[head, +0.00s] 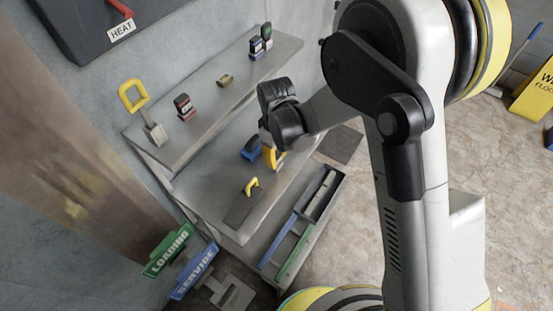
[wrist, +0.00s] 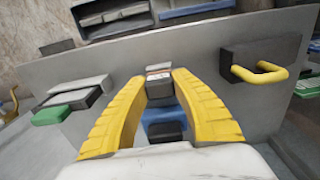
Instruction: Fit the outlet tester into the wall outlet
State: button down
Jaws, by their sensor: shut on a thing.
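My gripper (wrist: 158,82) has two curved yellow fingers. It is shut on a small block, which I take to be the outlet tester (wrist: 159,74), with a grey top and a red-and-white label. A blue part with a black face (wrist: 165,122) shows between the fingers, nearer the palm; I cannot tell if it belongs to the same piece. In the head view my gripper (head: 272,158) is over the lower grey shelf (head: 207,190), with a blue block (head: 252,148) beside its yellow finger. I cannot make out the wall outlet for sure in either view.
The upper shelf (head: 200,95) carries a yellow-handled tool (head: 135,97), a red-and-black block (head: 184,107) and other small blocks. A yellow-handled plate (head: 247,197) lies on the lower shelf. A tray (head: 312,225) is below. Loading (head: 167,250) and service signs (head: 194,271) stand lower left.

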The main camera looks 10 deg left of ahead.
aim_at(276, 155)
jog(key=shift+r, duration=0.85)
dwell(0.9)
jog(key=shift+r+p, duration=1.95)
jog(key=shift+r, duration=0.8)
